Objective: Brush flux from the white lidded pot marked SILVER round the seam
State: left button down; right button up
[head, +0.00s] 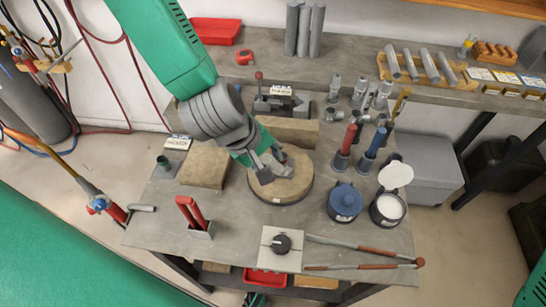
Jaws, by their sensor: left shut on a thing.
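The pot with the white lid (396,174) stands at the right of the bench; its lid is swung up and pale flux (389,207) shows inside. Its marking is too small to read. A blue-lidded pot (345,201) stands beside it, closed. A red-handled tool (348,138) and a blue-handled tool (376,141) stand upright in grey holders. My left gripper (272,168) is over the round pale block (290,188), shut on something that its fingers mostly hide. I cannot make out a seam there. My right gripper is not in view.
A tan block (204,166) lies left of the round block. A torch (100,203) is at the left edge. Grey tubes (425,65) lie on the rear shelf.

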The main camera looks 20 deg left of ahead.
pick_arm(q)
jog(key=shift+s+a, duration=0.3)
jog(key=shift+a, duration=0.25)
jog(key=a, duration=0.1)
jog(key=s+a, duration=0.1)
jog(key=shift+a, duration=0.3)
jog(key=shift+d, duration=0.1)
jog(key=shift+w+d+p, duration=0.15)
jog(key=shift+w+d, duration=0.15)
jog(key=shift+d, duration=0.55)
jog(key=shift+w+d+p, duration=0.2)
jog(key=shift+w+d, duration=0.1)
jog(key=shift+d, duration=0.5)
jog(key=shift+w+d+p, duration=0.15)
jog(key=shift+w+d, duration=0.15)
jog(key=shift+d, duration=0.55)
